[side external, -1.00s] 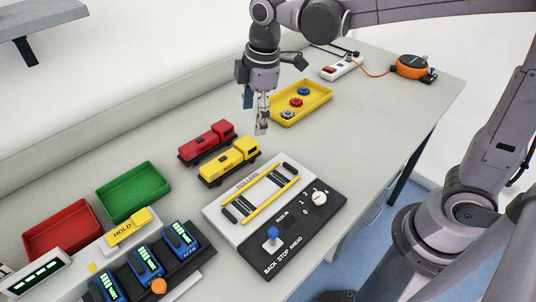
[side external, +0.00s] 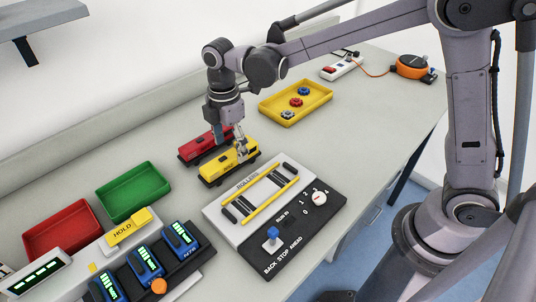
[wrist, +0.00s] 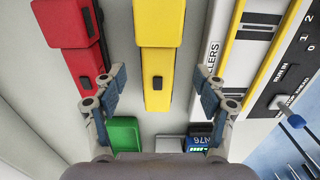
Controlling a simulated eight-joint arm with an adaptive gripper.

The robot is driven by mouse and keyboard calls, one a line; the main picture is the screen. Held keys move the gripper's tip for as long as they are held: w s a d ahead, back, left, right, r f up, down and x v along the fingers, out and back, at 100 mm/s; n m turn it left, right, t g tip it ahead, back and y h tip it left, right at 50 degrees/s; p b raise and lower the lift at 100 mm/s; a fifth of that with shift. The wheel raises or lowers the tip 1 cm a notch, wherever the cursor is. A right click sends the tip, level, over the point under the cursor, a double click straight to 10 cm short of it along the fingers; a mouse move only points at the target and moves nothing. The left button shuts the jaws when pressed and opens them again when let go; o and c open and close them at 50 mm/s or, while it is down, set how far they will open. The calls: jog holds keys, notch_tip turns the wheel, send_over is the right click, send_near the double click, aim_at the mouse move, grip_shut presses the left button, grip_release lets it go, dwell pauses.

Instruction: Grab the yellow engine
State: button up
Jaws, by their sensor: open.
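The yellow engine (side external: 214,170) stands on the bench behind the roller stand, beside the red engine. In the wrist view the yellow engine (wrist: 158,28) runs up the middle, between and beyond the two fingers. My gripper (side external: 229,148) is open and points down above the yellow engine. In the wrist view my gripper (wrist: 159,78) has one finger on each side of the engine's line, with nothing held. The exact height gap to the engine is hard to tell. The fingers hide part of the engine in the side view.
The red engine (side external: 190,153) is close on the left; it also shows in the wrist view (wrist: 68,25). The roller stand (side external: 217,213) is close on the right. Green (side external: 133,207) and red (side external: 63,245) trays lie nearer the camera. A yellow tray (side external: 318,110) lies behind.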

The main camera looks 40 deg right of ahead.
aim_at(230, 154)
jog(key=shift+w+f, duration=0.1)
jog(key=shift+f, duration=2.45)
jog(key=c, duration=1.5)
jog(key=shift+r, duration=0.1)
